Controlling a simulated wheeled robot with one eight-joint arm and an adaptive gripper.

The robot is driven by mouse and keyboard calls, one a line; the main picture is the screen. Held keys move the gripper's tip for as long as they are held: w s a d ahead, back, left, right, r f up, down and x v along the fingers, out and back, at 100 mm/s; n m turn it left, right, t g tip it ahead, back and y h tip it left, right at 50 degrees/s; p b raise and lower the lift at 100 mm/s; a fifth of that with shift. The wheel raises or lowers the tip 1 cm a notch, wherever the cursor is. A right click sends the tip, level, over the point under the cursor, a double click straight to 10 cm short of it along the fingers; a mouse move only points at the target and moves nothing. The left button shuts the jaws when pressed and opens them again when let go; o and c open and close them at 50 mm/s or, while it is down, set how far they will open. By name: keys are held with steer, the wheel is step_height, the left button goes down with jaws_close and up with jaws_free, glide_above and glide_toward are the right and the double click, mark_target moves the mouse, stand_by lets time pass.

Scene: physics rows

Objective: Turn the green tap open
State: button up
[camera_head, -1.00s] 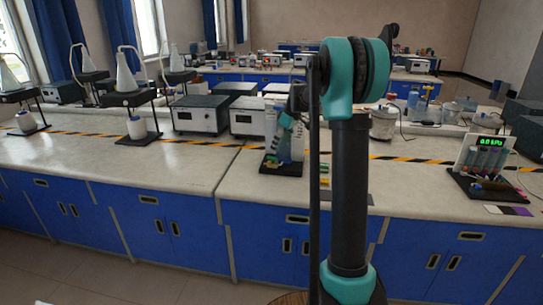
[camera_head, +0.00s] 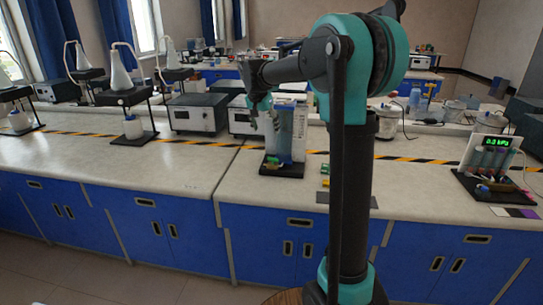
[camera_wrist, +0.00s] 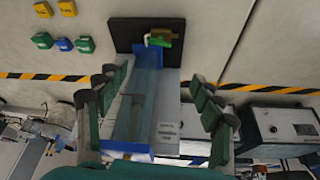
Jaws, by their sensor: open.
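The green tap (camera_wrist: 158,40) sits low on the black base (camera_wrist: 122,36) of a stand, beside a small yellow-brown part; it also shows small at the stand's foot in the head view (camera_head: 271,165). The stand carries a clear bluish column (camera_wrist: 145,85) with a white panel (camera_head: 299,135) behind it. My gripper (camera_head: 265,118) is at the upper left of the stand in the head view. Its fingers (camera_wrist: 160,100) are open, one on each side of the column in the wrist view. They are apart from the tap. Whether they touch the column cannot be told.
Small yellow, green and blue blocks (camera_wrist: 62,43) lie on the bench beside the stand. A pressure display (camera_head: 495,143) stands at the right. White-fronted boxes (camera_head: 195,116) and flask stands (camera_head: 126,95) are at the left. The bench front (camera_head: 190,175) is clear.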

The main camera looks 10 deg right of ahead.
mark_target(273, 161)
steer(key=x, duration=1.7)
steer(key=shift+f, duration=0.15)
